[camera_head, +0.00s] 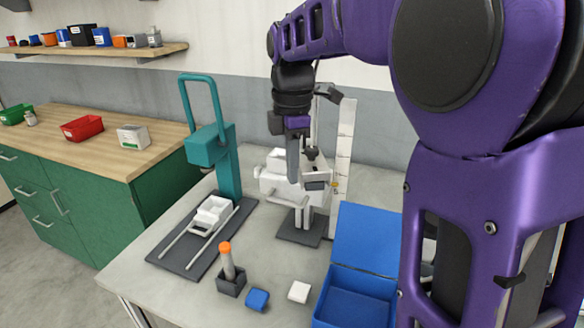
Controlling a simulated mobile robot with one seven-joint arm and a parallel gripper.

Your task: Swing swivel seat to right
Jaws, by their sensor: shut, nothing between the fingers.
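A white device (270,183) stands on a dark base plate (300,238) near the middle of the table. It has a light upper body and a small dark part (316,185) at its right front. I cannot tell for sure which part of it is the swivel seat. My gripper (293,181) points down in front of this device, its fingers shut and empty. The fingers hide part of the white body. Whether they touch it cannot be told from this view.
A teal press (207,146) with a grey plate stands left of the device. A pale upright panel (343,145) stands behind it at right. In front are an orange-tipped stick (227,260) in a dark holder, a blue block (257,299), a white block (299,292) and an open blue box (352,300).

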